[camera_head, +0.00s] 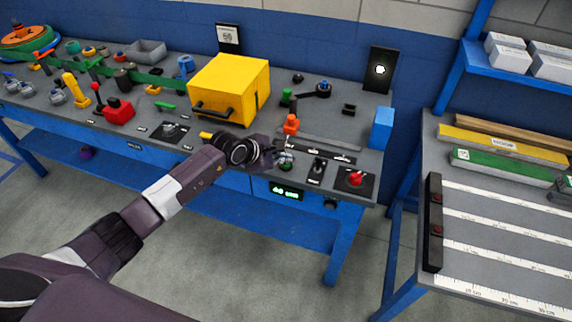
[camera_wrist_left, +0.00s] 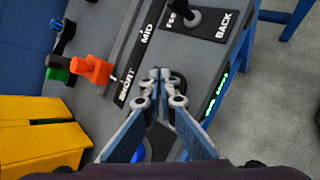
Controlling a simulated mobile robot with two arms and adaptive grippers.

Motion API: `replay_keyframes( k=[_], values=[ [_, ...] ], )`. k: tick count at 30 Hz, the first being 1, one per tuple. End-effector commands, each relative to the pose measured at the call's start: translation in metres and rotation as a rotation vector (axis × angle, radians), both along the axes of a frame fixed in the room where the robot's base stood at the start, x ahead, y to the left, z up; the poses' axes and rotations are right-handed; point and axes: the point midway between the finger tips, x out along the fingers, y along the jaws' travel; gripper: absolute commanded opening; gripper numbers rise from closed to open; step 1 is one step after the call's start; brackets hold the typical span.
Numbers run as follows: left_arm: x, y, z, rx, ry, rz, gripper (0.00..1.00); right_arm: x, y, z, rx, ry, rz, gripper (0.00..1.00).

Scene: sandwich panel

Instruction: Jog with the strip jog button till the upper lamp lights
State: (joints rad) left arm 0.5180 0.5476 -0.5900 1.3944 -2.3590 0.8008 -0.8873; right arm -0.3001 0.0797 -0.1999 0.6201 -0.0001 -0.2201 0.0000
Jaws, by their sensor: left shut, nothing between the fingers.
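My left gripper (camera_wrist_left: 160,76) is shut and empty, its fingertips together over the front of the bench panel. In the head view the left gripper (camera_head: 279,156) is by the bench's front edge, beside a small round control (camera_head: 286,164). In the wrist view a dark round part (camera_wrist_left: 179,84) shows just behind the fingertips; I cannot tell whether they touch it or whether it is the jog button. A slotted strip marked SHORT and MID (camera_wrist_left: 134,66) lies beside the fingers, with an orange block (camera_wrist_left: 95,69) near it. No lamp marked upper can be made out. My right gripper is not in view.
A green digital display (camera_head: 286,192) is on the bench front. A yellow box (camera_head: 230,88) stands behind. A black wall panel (camera_head: 370,85) bears a bright white disc.

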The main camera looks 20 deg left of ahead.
Motion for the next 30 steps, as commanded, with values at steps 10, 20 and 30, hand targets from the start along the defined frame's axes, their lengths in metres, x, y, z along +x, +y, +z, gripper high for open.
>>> replay_keyframes(
  k=[10,20,30],
  values=[
    [0.0002,0.0003,-0.0009,0.000,0.000,0.000,0.00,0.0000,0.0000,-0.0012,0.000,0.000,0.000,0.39],
    [0.0002,0.0002,-0.0048,0.000,-0.001,0.001,0.00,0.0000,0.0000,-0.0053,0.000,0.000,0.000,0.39],
    [-0.0001,0.0003,-0.0093,0.001,0.000,0.001,0.00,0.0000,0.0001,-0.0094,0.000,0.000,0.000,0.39]
  ],
)
